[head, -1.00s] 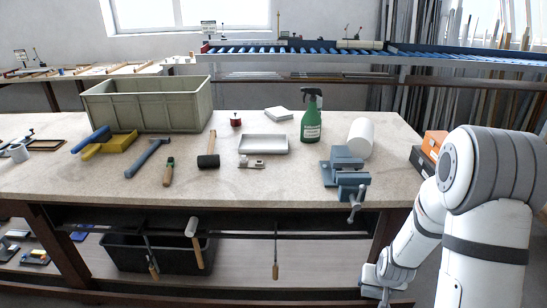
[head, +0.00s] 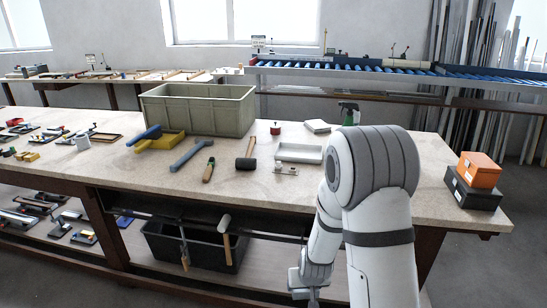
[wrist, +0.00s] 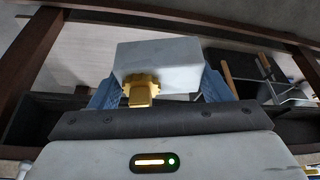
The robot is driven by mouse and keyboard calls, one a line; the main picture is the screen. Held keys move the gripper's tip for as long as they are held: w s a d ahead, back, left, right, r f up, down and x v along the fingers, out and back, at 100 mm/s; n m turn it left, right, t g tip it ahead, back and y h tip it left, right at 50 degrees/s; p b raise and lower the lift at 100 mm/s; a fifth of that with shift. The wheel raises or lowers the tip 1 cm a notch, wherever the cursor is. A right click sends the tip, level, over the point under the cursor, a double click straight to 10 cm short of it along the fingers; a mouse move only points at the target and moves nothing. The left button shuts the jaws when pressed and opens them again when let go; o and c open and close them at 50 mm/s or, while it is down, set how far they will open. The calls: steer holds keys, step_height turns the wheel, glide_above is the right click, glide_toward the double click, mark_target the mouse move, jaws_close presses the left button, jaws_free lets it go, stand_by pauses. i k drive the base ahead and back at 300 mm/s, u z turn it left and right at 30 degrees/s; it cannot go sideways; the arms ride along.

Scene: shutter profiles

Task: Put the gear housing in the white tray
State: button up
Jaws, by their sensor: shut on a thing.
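The white tray (head: 299,153) lies on the workbench, right of the black mallet, its right end close to my arm in the picture. My gripper (wrist: 160,78) is shut on a pale grey block with a brass-yellow fitting, which I take to be the gear housing (wrist: 165,62). The blue fingers press on its left and right sides. In the head view my gripper (head: 308,285) hangs low in front of the bench, below the top. The housing cannot be made out there.
The workbench (head: 270,190) front edge lies between my gripper and the tray. A mallet (head: 246,160), a red-topped item (head: 275,128) and a small metal part (head: 286,170) lie near the tray. A green crate (head: 200,112) stands behind. Orange and black boxes (head: 476,180) sit right.

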mark_target(299, 152)
steer(key=z, duration=0.55)
steer(key=i, duration=0.1)
steer(key=u, duration=2.2)
steer(key=i, duration=0.85)
steer(key=z, duration=0.55)
